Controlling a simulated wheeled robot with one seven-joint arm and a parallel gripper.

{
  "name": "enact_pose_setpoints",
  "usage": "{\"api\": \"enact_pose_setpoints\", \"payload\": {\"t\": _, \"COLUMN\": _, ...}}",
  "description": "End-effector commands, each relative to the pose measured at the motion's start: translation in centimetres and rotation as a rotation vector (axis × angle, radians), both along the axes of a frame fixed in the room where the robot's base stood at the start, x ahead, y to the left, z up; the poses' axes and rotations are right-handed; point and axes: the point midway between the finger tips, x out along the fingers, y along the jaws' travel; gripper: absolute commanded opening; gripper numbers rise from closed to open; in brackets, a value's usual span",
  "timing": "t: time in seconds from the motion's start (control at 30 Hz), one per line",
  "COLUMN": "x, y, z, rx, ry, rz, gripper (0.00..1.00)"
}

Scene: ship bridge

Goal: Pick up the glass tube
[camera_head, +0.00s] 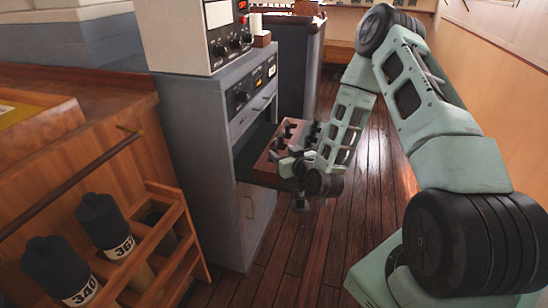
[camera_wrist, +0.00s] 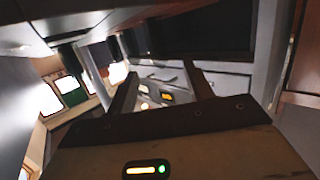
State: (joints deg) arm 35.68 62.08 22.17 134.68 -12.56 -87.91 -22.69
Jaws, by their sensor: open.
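I cannot make out a glass tube in either view. In the head view, my gripper (camera_head: 286,162) is at the pull-out shelf of the grey cabinet, over or beside a reddish-brown board (camera_head: 272,160) with small dark upright parts. My wrist and the gripper hide part of this board. In the wrist view, the two dark fingers of my gripper (camera_wrist: 160,70) stand apart with nothing seen held between them. Beyond them is a grey panel with small lit spots (camera_wrist: 167,97), blurred.
The grey cabinet (camera_head: 210,160) has a knobbed instrument (camera_head: 218,38) on top. At left, a wooden rack (camera_head: 165,235) holds dark-capped cylinders (camera_head: 105,225) marked with numbers. A dark cabinet (camera_head: 290,60) stands behind. The plank floor (camera_head: 295,250) is clear in front.

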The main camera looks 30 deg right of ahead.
Motion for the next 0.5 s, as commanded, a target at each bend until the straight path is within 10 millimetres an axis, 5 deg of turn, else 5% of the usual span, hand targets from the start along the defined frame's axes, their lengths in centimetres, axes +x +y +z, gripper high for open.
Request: {"api": "enact_pose_setpoints", "payload": {"t": 0.5, "x": 5.2, "y": -0.7, "z": -2.0, "rx": 0.001, "ry": -0.001, "rz": -0.001, "gripper": 0.52}}
